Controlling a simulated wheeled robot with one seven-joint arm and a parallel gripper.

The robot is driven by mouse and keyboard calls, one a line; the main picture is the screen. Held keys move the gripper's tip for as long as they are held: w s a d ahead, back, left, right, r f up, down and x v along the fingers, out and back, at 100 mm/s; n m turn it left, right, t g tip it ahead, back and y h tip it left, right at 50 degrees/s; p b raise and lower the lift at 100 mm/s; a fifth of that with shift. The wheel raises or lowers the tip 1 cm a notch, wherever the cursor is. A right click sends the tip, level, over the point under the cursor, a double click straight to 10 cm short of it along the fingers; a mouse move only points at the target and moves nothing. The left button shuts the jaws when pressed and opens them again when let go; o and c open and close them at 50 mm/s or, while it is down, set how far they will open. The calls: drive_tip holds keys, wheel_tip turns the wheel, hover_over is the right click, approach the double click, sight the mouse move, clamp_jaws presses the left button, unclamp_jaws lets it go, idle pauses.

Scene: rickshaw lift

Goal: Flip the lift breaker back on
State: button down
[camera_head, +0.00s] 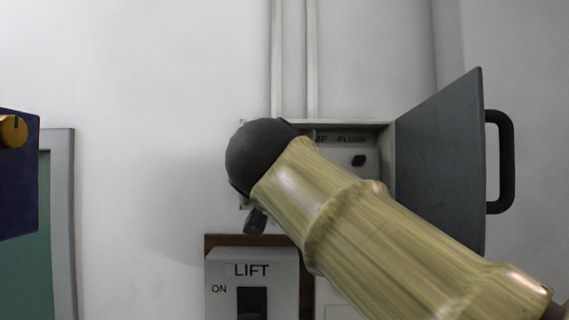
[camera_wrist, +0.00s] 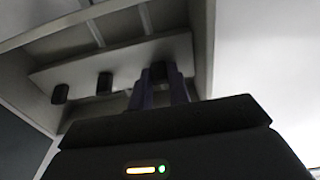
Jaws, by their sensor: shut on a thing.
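The open breaker box (camera_head: 388,127) is on the wall in the head view, with a label ending in "PLUGS" and one black breaker toggle (camera_head: 358,160) showing. My arm hides the left part of its panel. In the wrist view the pale panel (camera_wrist: 82,71) carries a row of black toggles. My gripper (camera_wrist: 160,78) has its two dark fingers shut on the toggle (camera_wrist: 158,68) farthest from the door. Its label is not visible, and I cannot tell its on or off position. The fingers are hidden in the head view.
The dark box door (camera_head: 440,165) stands open at the right with a black handle (camera_head: 507,160). Below the box is a grey LIFT switch plate (camera_head: 226,285) marked ON. A blue box (camera_head: 18,185) and a green panel (camera_head: 50,270) are at the left. Bare wall lies between.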

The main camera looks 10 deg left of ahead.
drive_tip(key=shift+r+g, duration=0.5)
drive_tip(key=shift+g, duration=0.1)
idle(0.3)
drive_tip(key=c, duration=1.3)
unclamp_jaws()
drive_tip(key=shift+f, duration=0.1)
drive_tip(key=shift+f, duration=0.1)
